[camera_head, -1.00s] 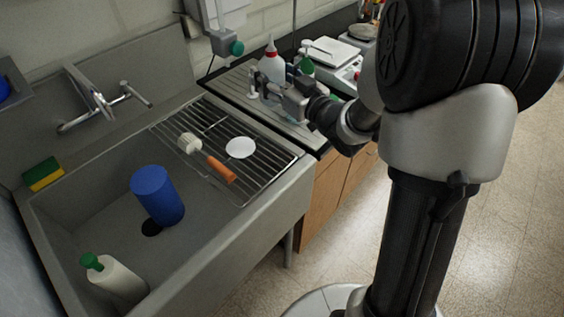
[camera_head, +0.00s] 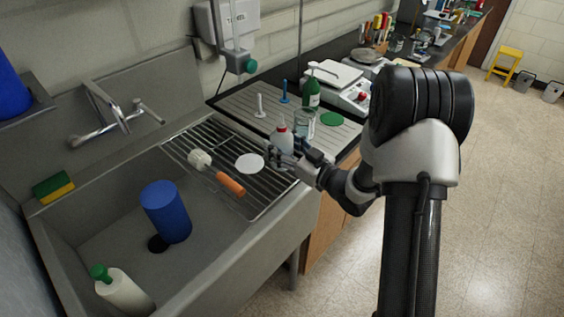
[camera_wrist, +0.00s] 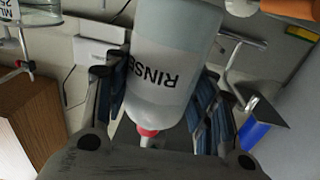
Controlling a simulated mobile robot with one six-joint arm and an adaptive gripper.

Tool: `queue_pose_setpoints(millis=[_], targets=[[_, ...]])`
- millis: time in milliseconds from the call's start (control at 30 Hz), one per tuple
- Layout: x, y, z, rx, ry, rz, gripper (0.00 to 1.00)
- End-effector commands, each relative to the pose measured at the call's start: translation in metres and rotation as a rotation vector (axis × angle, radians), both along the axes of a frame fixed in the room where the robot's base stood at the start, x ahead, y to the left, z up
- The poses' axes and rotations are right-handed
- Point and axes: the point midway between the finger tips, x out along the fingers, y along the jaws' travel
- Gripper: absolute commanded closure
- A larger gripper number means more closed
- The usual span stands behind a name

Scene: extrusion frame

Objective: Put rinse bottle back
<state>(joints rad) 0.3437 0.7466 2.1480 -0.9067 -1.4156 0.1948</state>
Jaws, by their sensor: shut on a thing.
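The rinse bottle (camera_head: 281,138) is a pale squeeze bottle with a red collar and a white tip. My gripper (camera_head: 287,158) is shut on it and holds it near the right end of the wire rack, in front of the grey drain board. In the wrist view the bottle (camera_wrist: 172,60), labelled "RINSE", sits between the two fingers of my gripper (camera_wrist: 168,100), with its red collar toward the palm. In the head view my gripper hides the lower part of the bottle. I cannot tell whether its base touches anything.
The drain board (camera_head: 240,104) holds a white peg, a blue peg, a green bottle (camera_head: 312,93), a glass beaker (camera_head: 304,123) and a green disc (camera_head: 332,118). A brush (camera_head: 229,184) and white disc (camera_head: 249,163) lie on the wire rack.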

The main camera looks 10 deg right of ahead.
Motion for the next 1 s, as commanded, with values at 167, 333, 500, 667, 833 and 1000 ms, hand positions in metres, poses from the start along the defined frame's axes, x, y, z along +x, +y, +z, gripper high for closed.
queue_pose_setpoints(millis=[167, 333, 500, 667, 833, 1000], targets=[[0.0, 0.0, -0.012, 0.0, -0.001, 0.0, 0.8], [0.0, 0.0, -0.039, 0.001, 0.001, -0.001, 0.8], [0.0, 0.0, -0.047, -0.001, -0.003, -0.001, 0.8], [0.0, 0.0, -0.046, -0.001, -0.003, -0.001, 0.8], [0.0, 0.0, -0.051, -0.001, -0.001, -0.001, 0.48], [0.0, 0.0, -0.05, -0.001, -0.001, -0.001, 0.37]])
